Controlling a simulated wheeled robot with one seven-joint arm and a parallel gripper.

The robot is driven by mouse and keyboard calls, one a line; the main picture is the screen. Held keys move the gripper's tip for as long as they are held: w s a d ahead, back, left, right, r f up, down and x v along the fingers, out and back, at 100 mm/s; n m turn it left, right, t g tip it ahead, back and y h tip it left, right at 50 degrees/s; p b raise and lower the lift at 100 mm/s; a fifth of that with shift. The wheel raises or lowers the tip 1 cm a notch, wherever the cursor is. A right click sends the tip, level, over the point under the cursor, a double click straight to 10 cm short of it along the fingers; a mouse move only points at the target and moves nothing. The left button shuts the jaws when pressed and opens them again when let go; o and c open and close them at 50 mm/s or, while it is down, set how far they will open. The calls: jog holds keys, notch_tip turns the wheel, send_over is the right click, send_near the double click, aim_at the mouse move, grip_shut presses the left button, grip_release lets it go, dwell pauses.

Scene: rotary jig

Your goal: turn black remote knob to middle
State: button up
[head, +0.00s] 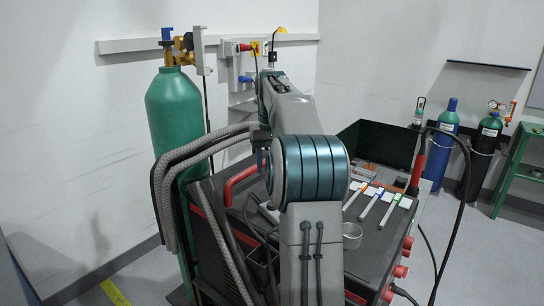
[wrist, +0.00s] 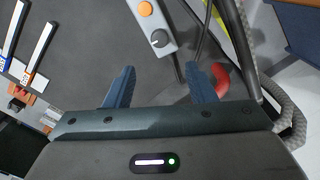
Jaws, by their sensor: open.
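The black knob (wrist: 159,39) sits on a light grey remote box (wrist: 150,25) at the top of the wrist view, with an orange button (wrist: 146,9) beside it. A small pale mark shows on the knob; its exact pointing is too small to tell. In the head view my arm hides the gripper, and I cannot make out the remote.
A dark cart top (head: 375,250) carries several tagged strips (head: 378,203) and a small metal cup (head: 352,235). Cables and a red handle (wrist: 221,78) lie close to the right finger. A green gas cylinder (head: 175,115) and grey hoses (head: 190,155) stand left of my arm.

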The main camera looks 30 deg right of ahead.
notch_tip(320, 180, up, 2)
dwell(0.6)
jog(key=s+a+f+n+t, duration=0.1)
jog(key=s+a, duration=0.4)
jog(key=a, duration=0.3)
jog(key=s+a+f+n, duration=0.1)
jog(key=s+a, duration=0.4)
jog(key=a, duration=0.4)
jog(key=s+a+f+n+t, duration=0.1)
jog(key=s+a+f, duration=0.3)
jog(key=s, duration=0.4)
jog(key=s+a+f+n+t, duration=0.1)
jog(key=s+a+f, duration=0.4)
jog(key=s+f, duration=0.2)
jog(key=shift+s+f, duration=0.15)
jog(key=shift+s, duration=0.2)
